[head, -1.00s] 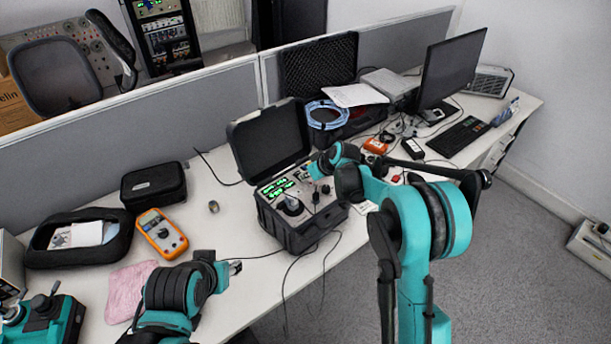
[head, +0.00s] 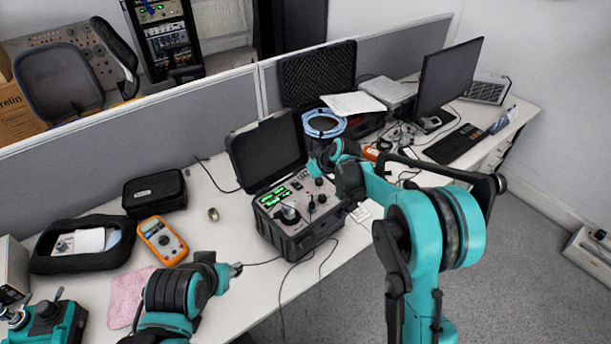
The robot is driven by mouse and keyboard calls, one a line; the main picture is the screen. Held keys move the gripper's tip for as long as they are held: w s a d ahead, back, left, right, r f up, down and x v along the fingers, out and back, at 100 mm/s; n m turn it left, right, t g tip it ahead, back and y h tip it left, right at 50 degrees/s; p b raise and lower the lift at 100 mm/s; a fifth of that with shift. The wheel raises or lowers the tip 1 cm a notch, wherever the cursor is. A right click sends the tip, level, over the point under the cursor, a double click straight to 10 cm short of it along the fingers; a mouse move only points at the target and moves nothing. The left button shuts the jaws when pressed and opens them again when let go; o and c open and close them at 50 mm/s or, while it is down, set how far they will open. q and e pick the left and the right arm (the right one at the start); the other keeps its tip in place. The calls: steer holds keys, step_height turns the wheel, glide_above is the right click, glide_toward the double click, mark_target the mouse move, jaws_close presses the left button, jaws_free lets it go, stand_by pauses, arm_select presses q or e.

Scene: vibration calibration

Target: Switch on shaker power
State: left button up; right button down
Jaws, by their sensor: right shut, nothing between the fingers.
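The shaker unit is an open black case (head: 290,240) on the desk, its lid (head: 268,152) raised at the back. My right gripper (head: 312,169) is over the panel's back right corner, near the lid's right edge. It is shut and empty; whether it touches the panel is unclear.
An orange multimeter (head: 162,240), a black pouch (head: 154,192) and a pink cloth (head: 130,296) lie left of the case. A blue cable coil (head: 324,124), a monitor (head: 448,78) and a keyboard (head: 455,144) are right. Loose cables cross the desk front.

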steer(key=s+d+r+p, duration=0.1)
steer(key=s+d+r, duration=0.3)
steer(key=s+r, duration=0.1)
steer(key=shift+s+d, duration=0.25)
steer(key=shift+r, duration=0.15)
steer(key=s+d+m+h+b, duration=0.1)
steer(key=s+d, duration=0.3)
steer(key=s, duration=0.6)
steer(key=s+d+m+t+h+b, duration=0.1)
steer(key=s+d+m, duration=0.3)
steer(key=s, duration=0.7)
steer(key=s+d+m+h+b, duration=0.2)
steer(key=s+d+m+h, duration=0.1)
steer(key=s, duration=0.8)
steer(key=shift+d+f, duration=0.35)
steer(key=shift+d, duration=0.5)
